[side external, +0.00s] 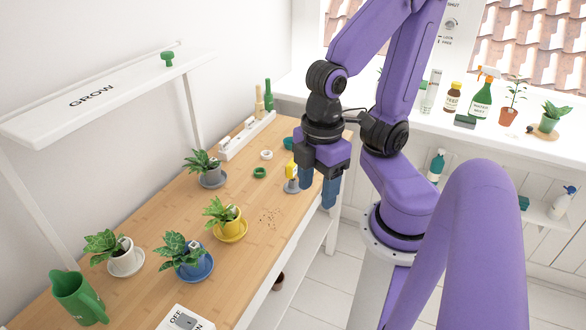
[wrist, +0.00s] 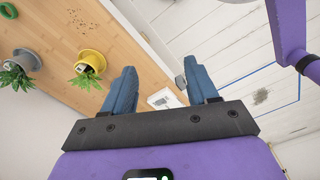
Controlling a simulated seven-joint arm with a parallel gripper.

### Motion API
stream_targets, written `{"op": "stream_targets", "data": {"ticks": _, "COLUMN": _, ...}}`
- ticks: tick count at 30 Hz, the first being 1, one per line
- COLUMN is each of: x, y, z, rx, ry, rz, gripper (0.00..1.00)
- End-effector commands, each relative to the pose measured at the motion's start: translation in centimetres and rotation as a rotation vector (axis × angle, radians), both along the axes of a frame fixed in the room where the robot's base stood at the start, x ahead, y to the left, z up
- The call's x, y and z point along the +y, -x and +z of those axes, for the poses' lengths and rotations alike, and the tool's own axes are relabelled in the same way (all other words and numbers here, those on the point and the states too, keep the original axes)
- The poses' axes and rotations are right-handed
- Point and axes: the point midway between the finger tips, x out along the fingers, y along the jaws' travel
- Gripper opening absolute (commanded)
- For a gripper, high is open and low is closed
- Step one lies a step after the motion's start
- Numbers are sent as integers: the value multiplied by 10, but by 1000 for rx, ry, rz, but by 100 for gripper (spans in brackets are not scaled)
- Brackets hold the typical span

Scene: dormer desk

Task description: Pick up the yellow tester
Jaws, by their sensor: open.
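The yellow tester (side external: 291,170) stands upright on a grey base near the right edge of the wooden table in the side view. My gripper (side external: 318,191) is just right of it, with its blue fingers pointing down and apart. Nothing is between the fingers. In the side view the near finger looks close to the tester, but I cannot tell if they touch. In the wrist view my gripper (wrist: 163,88) spans the space past the table edge, and I cannot make out the tester there.
Potted plants stand on the table, including a yellow pot (side external: 232,229), a blue pot (side external: 192,266) and a grey one (side external: 212,179). A green ring (side external: 260,173) and a white ring (side external: 266,155) lie left of the tester. Crumbs (side external: 270,218) are scattered nearby.

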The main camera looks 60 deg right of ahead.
Motion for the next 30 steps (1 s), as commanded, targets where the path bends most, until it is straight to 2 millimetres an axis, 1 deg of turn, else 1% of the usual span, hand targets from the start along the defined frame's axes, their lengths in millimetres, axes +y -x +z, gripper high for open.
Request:
{"op": "stream_targets", "data": {"ticks": 8, "x": 0, "y": -1, "z": -1, "rx": 0, "ry": 7, "rz": 0, "gripper": 57}}
{"op": "stream_targets", "data": {"ticks": 11, "x": -2, "y": -8, "z": -5, "rx": 0, "ry": 49, "rz": -2, "gripper": 57}}
{"op": "stream_targets", "data": {"ticks": 14, "x": -7, "y": -23, "z": -16, "rx": 0, "ry": 141, "rz": 1, "gripper": 57}}
{"op": "stream_targets", "data": {"ticks": 17, "x": -14, "y": -44, "z": -29, "rx": 5, "ry": 268, "rz": 10, "gripper": 57}}
{"op": "stream_targets", "data": {"ticks": 24, "x": -39, "y": -92, "z": -60, "rx": 39, "ry": 574, "rz": 53, "gripper": 57}}
{"op": "stream_targets", "data": {"ticks": 30, "x": -61, "y": -127, "z": -85, "rx": 94, "ry": 808, "rz": 115, "gripper": 57}}
